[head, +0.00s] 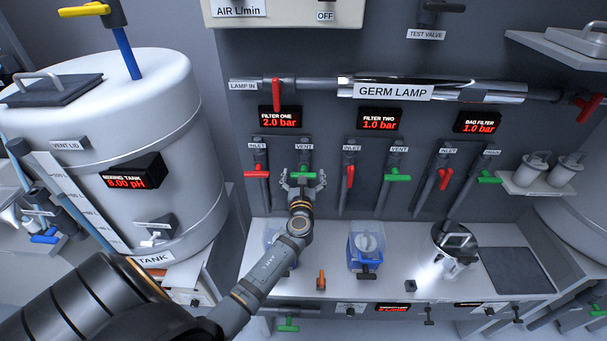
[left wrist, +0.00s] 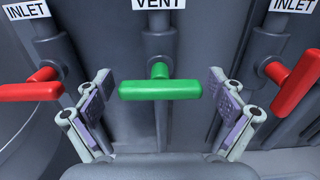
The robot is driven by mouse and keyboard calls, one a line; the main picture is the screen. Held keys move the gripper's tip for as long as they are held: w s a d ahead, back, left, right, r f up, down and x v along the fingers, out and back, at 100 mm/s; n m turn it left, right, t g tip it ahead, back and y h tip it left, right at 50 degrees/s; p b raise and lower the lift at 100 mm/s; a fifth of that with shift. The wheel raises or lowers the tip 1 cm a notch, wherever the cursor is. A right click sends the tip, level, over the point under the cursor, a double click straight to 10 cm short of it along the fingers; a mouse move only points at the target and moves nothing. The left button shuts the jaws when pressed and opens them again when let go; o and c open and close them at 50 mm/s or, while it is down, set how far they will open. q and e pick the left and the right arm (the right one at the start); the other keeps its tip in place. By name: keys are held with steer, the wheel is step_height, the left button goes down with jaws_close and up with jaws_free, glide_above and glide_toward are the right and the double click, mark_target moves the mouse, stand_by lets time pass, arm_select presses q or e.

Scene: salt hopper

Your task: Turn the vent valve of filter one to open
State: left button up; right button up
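The vent valve of filter one has a green handle (head: 303,175) that lies crosswise on its vertical pipe, under a VENT label. It also shows in the left wrist view (left wrist: 160,89), level and centred. My left gripper (head: 304,182) is at this handle. In the left wrist view its two fingers (left wrist: 160,100) are spread wide, one at each end of the green handle, with a gap on both sides. The filter one display (head: 280,118) reads 2.0 bar. The red inlet handle (head: 257,175) of filter one lies crosswise to the left. My right gripper is not seen.
A second red inlet handle (left wrist: 293,83) stands close to the right finger. The filter two vent handle (head: 397,178) is green and crosswise. A counter (head: 330,285) below carries a blue-based filter housing (head: 366,247). The mixing tank (head: 120,150) stands at left.

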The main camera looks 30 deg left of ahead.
arm_select(q)
steer(key=c, duration=0.8)
steer(key=shift+n, duration=0.3)
steer(key=n+b, duration=0.2)
steer(key=n, duration=0.1)
steer(key=shift+a+f+n+b, duration=0.1)
steer(key=shift+f+n+b, duration=0.1)
steer(key=shift+n+b, duration=0.15)
steer(key=n+b, duration=0.3)
steer(key=n, duration=0.1)
steer(key=shift+s+a+f, duration=0.1)
steer(key=shift+s, duration=0.05)
steer(key=n+b, duration=0.3)
steer(key=n, duration=0.2)
steer(key=shift+a+f+n+b, duration=0.1)
steer(key=shift+n+b, duration=0.2)
steer(key=shift+n, duration=0.05)
steer(key=shift+n+b, duration=1.2)
steer(key=shift+n, duration=0.6)
